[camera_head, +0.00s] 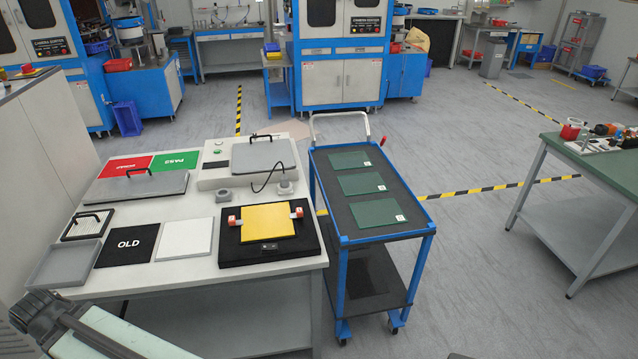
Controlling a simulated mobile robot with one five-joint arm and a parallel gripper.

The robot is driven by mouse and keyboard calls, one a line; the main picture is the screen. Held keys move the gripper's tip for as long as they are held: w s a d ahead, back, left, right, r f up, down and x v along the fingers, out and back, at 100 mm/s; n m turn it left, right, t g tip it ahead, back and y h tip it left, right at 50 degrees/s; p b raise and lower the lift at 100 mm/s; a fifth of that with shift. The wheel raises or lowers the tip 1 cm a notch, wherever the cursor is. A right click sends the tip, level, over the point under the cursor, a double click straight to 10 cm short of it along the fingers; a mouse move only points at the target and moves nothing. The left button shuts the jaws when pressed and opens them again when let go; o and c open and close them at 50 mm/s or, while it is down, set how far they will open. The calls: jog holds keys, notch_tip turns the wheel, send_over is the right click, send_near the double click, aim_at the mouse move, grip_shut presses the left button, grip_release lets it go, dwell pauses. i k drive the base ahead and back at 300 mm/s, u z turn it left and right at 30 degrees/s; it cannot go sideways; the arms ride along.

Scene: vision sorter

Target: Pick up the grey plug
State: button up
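Two small grey pieces sit on the white table, and either could be the grey plug. One grey piece (286,187) is at the table's right side, in front of the grey-lidded box and near the end of its black cable. The other grey piece (224,195) stands to its left, behind the black fixture. They are too small for me to tell which is the plug, or whether either is joined to the cable. Part of my arm shows at the bottom left, well apart from both. I cannot make out my gripper's fingers.
The black fixture (228,249) with a yellow plate (268,222) is at the table's front right. A grey tray (50,275), black OLD mat (126,246) and white pad (185,239) lie to its left. A blue cart (340,240) stands close on the right.

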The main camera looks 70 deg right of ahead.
aim_at(284, 181)
jog(key=z, duration=0.35)
jog(key=i, duration=1)
jog(key=u, duration=0.05)
